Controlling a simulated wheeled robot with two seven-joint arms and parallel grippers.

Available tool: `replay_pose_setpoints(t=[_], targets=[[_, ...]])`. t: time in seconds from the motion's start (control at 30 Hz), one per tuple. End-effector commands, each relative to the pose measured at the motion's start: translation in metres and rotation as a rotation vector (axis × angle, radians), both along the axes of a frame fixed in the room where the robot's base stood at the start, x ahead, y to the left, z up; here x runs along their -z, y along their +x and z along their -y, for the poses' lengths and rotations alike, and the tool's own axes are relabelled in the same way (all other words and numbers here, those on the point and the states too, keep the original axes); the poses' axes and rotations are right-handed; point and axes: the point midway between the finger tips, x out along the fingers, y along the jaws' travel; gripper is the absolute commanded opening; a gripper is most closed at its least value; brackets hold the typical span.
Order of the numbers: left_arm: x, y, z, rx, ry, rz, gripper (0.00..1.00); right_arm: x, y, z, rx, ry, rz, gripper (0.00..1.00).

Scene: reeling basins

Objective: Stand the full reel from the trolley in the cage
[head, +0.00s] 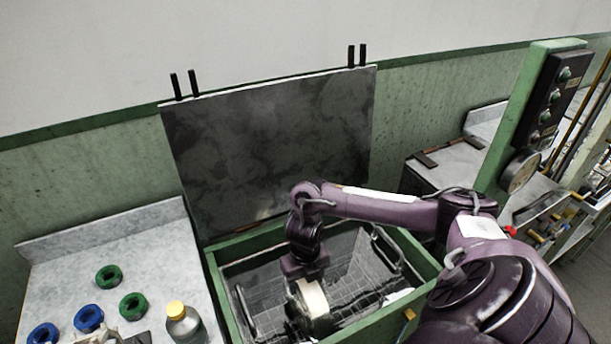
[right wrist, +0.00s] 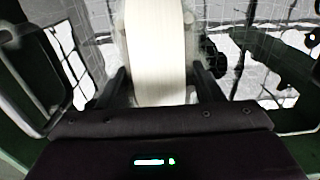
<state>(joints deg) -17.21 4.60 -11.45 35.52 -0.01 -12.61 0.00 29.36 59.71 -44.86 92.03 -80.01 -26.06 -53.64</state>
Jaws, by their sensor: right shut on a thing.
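The full reel (head: 312,298), a pale cream band between darker flanges, is down inside the wire cage (head: 262,287) in the green-rimmed basin. My right gripper (head: 306,278) is shut on the reel from above. In the right wrist view the reel (right wrist: 155,45) runs between the two dark fingers of the gripper (right wrist: 162,85). The cage mesh (right wrist: 255,45) shows on both sides of it. I cannot tell whether the reel touches the cage floor.
The basin's green rim (head: 225,308) surrounds the cage, and its dark lid (head: 275,140) stands raised behind. A grey table at left (head: 60,275) bears green rings (head: 108,276), blue rings (head: 88,318) and a yellow-capped bottle (head: 183,325). A green control post (head: 515,125) stands at right.

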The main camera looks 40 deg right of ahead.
Motion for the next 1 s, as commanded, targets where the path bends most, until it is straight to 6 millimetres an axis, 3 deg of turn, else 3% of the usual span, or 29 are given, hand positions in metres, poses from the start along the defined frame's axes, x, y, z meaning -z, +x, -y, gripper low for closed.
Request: replay_pose_setpoints(t=[0.03, 0.4, 0.97, 1.0], targets=[[0.011, 0.0, 0.0, 0.0, 0.0, 0.0, 0.36, 0.011, 0.0, 0.0, 0.0, 0.0, 0.001, 0.33], [0.044, 0.001, 0.0, 0.0, 0.0, 0.001, 0.36, 0.051, 0.001, 0.0, -0.001, 0.001, 0.001, 0.33], [0.053, 0.001, 0.0, 0.0, 0.0, 0.002, 0.36, 0.063, 0.0, 0.0, -0.001, 0.0, 0.0, 0.33], [0.053, 0.001, 0.0, 0.0, 0.0, 0.002, 0.36, 0.063, 0.0, 0.0, -0.001, 0.0, 0.0, 0.62]])
